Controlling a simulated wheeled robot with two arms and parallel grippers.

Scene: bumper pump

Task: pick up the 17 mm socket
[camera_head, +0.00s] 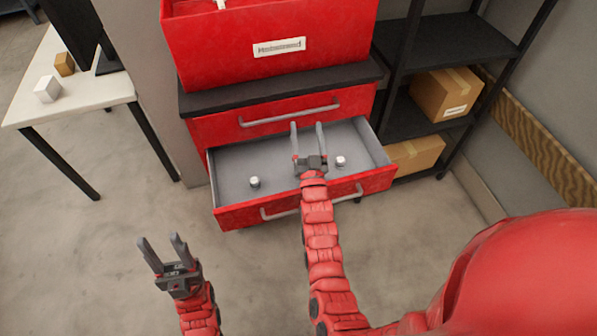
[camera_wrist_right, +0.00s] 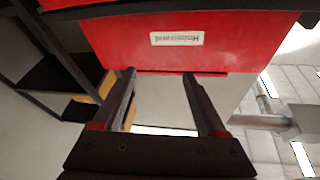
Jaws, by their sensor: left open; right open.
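Two small metallic sockets stand in the open grey-lined drawer in the head view. One socket (camera_head: 254,182) is in the left part, and the other socket (camera_head: 340,161) is in the right part. Their sizes cannot be read, so I cannot tell which is 17 mm. My right gripper (camera_head: 307,128) is open and empty above the drawer, between the two sockets and closer to the right one. Its open fingers (camera_wrist_right: 160,85) also show in the right wrist view, with no socket visible there. My left gripper (camera_head: 162,247) is open and empty over the floor, left of the drawer.
The open drawer (camera_head: 230,215) belongs to a red cabinet with a closed drawer (camera_head: 290,112) above it and a red toolbox (camera_head: 275,55) on top. A dark shelf (camera_head: 450,45) with cardboard boxes (camera_head: 445,93) stands at right. A white table (camera_head: 75,90) stands at left.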

